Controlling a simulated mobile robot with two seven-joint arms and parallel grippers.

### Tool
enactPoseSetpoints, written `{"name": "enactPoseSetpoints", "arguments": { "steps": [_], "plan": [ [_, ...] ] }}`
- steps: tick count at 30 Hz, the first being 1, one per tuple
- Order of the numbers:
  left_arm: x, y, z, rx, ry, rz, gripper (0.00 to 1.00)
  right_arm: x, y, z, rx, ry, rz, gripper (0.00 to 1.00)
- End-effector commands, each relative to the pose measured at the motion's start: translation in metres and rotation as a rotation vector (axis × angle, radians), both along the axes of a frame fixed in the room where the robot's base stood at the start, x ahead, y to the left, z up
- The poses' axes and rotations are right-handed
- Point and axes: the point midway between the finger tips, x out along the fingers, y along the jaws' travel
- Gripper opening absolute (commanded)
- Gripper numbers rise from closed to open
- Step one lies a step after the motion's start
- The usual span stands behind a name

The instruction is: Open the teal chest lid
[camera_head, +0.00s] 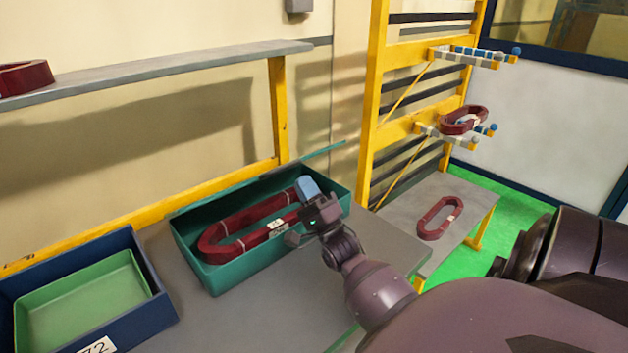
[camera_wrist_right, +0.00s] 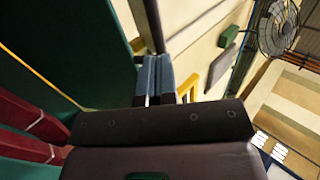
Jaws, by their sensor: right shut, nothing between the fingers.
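The teal chest (camera_head: 222,275) stands on the grey table in the head view, its top open and a dark red coil (camera_head: 235,243) with a white label inside. A thin teal edge (camera_head: 322,152) rises behind its far right corner; it may be the lid seen edge-on. My right gripper (camera_head: 307,186) is over the chest's right end, its blue fingers together and empty. The fingers also show in the right wrist view (camera_wrist_right: 155,75), beside a large teal panel (camera_wrist_right: 80,50); I cannot tell whether they touch it. My left gripper is not in view.
A dark blue bin (camera_head: 153,300) with a green inner tray stands at left. A grey shelf (camera_head: 170,70) with a red coil runs above. A yellow rack (camera_head: 378,90) holds another coil on pegs. A second table (camera_head: 470,195) carries a coil. Grey tabletop is clear before the chest.

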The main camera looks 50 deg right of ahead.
Motion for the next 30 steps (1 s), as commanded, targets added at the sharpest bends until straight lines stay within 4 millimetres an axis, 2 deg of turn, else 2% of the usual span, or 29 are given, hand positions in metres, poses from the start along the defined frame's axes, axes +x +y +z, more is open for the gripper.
{"name": "enactPoseSetpoints", "arguments": {
  "steps": [1,6,23,30],
  "plan": [
    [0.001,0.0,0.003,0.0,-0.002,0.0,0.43,0.005,0.0,0.007,0.0,-0.002,0.0,0.0],
    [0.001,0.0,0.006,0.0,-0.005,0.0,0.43,0.017,-0.002,0.017,0.0,0.0,0.0,0.0],
    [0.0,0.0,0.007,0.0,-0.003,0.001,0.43,0.023,-0.003,0.021,0.0,0.004,-0.001,0.0],
    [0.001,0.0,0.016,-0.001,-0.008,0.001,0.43,0.043,-0.003,0.036,0.001,0.045,0.001,0.0]
  ]
}}
